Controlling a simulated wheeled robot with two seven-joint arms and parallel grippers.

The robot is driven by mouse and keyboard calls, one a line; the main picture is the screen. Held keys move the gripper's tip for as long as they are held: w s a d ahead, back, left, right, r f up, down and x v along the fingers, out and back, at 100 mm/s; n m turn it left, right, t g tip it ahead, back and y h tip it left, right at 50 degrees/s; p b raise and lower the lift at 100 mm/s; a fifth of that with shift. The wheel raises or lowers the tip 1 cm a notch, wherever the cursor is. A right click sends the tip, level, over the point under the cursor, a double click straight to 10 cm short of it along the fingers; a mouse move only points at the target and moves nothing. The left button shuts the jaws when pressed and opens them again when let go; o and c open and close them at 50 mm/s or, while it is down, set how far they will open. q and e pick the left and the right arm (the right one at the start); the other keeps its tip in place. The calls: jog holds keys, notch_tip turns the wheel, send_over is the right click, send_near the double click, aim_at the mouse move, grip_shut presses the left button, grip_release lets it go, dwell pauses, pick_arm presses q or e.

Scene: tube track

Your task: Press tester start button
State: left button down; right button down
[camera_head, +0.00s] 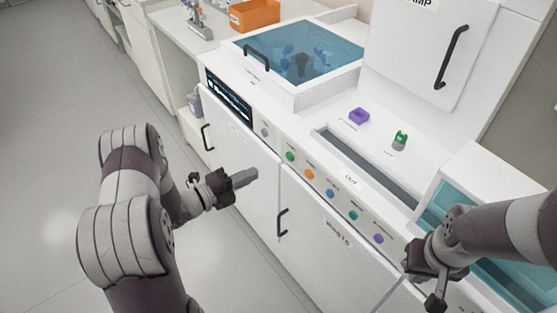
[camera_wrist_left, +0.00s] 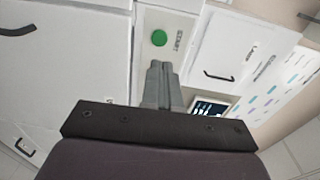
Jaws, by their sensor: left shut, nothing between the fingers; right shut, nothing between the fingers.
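In the left wrist view a round green button (camera_wrist_left: 159,38) sits on a white panel beside the word START. My left gripper's closed grey fingers (camera_wrist_left: 160,66) point toward it, and their tips appear just below it in the picture. In the head view my left gripper (camera_head: 256,173) is shut and empty in front of the white cabinet. A row of coloured buttons runs along the cabinet's sloped front edge, with a green one (camera_head: 290,156) above and right of the fingertips. I cannot tell whether it is the START button. My right gripper (camera_head: 434,303) is shut and empty at lower right.
A blue-lidded bay (camera_head: 300,50), a purple block (camera_head: 359,116) and a green-topped piece (camera_head: 400,138) are on the counter. A dark display (camera_head: 228,97) is left of the buttons. Cabinet handles (camera_head: 282,222) stick out below. Open floor lies at left.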

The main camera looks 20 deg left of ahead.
aim_at(288, 157)
pick_arm(q)
jog(key=x, duration=1)
jog(key=shift+p, duration=0.3)
